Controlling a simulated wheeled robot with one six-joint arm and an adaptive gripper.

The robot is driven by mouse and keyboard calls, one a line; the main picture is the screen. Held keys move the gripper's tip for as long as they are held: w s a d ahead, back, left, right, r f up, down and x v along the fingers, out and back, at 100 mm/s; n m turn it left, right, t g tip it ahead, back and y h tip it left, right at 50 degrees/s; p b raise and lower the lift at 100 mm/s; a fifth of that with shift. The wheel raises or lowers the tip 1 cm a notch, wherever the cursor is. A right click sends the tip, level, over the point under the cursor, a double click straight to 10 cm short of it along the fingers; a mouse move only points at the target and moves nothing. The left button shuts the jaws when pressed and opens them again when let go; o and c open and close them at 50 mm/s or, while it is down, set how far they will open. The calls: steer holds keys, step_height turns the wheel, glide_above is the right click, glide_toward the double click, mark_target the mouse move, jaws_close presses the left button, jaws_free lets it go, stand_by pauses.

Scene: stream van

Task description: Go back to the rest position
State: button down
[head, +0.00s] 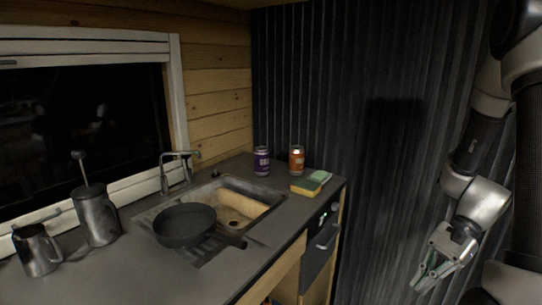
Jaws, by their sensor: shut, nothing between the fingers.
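My gripper (430,279) hangs at the lower right of the head view, pointing down and to the left. It is shut and empty. It is well apart from the counter, to the right of the counter's end, in front of the dark corrugated wall. My arm comes down from the upper right corner and bends at the wrist above the gripper. No object touches the gripper.
The counter (130,275) holds a black pan (186,224), a sink (262,213), a faucet (178,165), a purple can (261,161), an orange can (296,160), a sponge (306,187), a plunger pot (96,215) and a metal jug (37,250). Free space lies between counter and gripper.

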steer(key=s+d+r+n+t+h, duration=0.1)
steer(key=r+n+t+h, duration=0.3)
steer(key=r, duration=0.6)
steer(key=s+d+r+n+t+h, duration=0.1)
steer(key=s+r+n+t+h, duration=0.2)
steer(key=r+n, duration=0.6)
step_height(320, 180, up, 3)
steer(key=shift+d+f+t+h, duration=0.2)
steer(key=shift+t+h, duration=0.3)
